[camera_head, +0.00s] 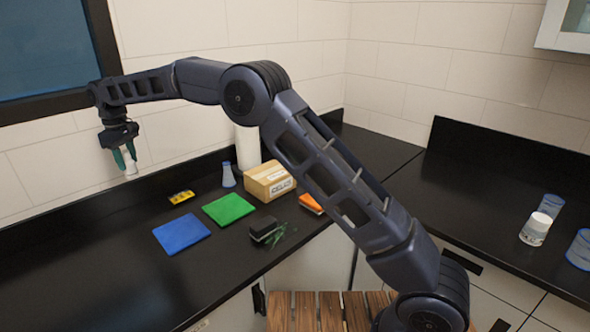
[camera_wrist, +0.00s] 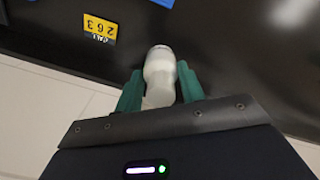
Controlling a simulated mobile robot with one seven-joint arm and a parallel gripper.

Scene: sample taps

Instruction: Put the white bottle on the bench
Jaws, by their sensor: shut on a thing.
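My gripper (camera_head: 125,157) is at the upper left of the head view, above the back part of the black bench (camera_head: 110,280) near the tiled wall. Its green fingers point down and are shut on a small white bottle (camera_head: 131,167). In the wrist view the white bottle (camera_wrist: 159,72) sits between the two green fingers (camera_wrist: 160,92), its rounded end reaching past the fingertips. The bottle appears clear of the bench, though the exact gap is hard to tell.
A blue mat (camera_head: 181,234), green mat (camera_head: 228,208), yellow label (camera_head: 181,197), flask (camera_head: 228,175), cardboard box (camera_head: 270,181) and dark brush-like item (camera_head: 266,230) lie on the bench. The front left is clear. A jar (camera_head: 535,230) and blue-tinted glasses (camera_head: 580,250) stand on the right counter.

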